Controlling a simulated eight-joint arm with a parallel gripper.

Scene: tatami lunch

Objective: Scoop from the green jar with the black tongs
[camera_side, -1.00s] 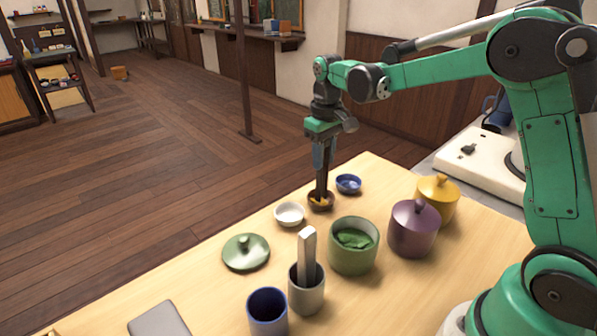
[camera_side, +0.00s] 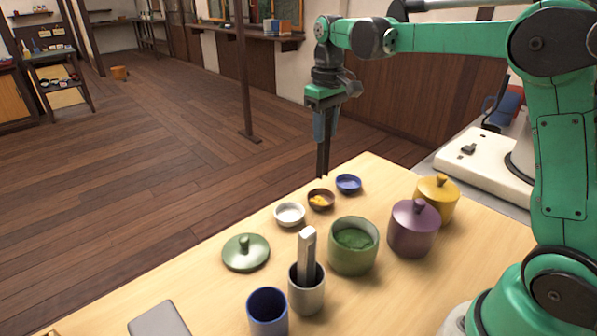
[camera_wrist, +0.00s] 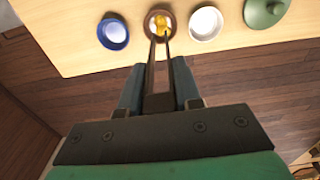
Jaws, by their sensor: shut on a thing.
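The green jar (camera_side: 352,258) stands open on the table with green contents (camera_side: 354,239) inside. My gripper (camera_side: 325,128) is shut on the black tongs (camera_side: 323,158), which hang tips down. The tongs are above the table's far edge, clear of the small brown bowl (camera_side: 321,201), which holds something yellow (camera_side: 321,200). In the wrist view the tongs (camera_wrist: 160,75) point toward the brown bowl (camera_wrist: 152,14). I cannot tell whether anything is between their tips. The green lid (camera_side: 246,254) lies on the table left of the jar.
A white bowl (camera_side: 289,213) and a blue bowl (camera_side: 348,183) flank the brown bowl. Purple (camera_side: 412,232) and yellow (camera_side: 437,205) lidded jars stand right of the green jar. A grey cup (camera_side: 306,294) with an upright light handle and a blue cup (camera_side: 267,315) stand in front.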

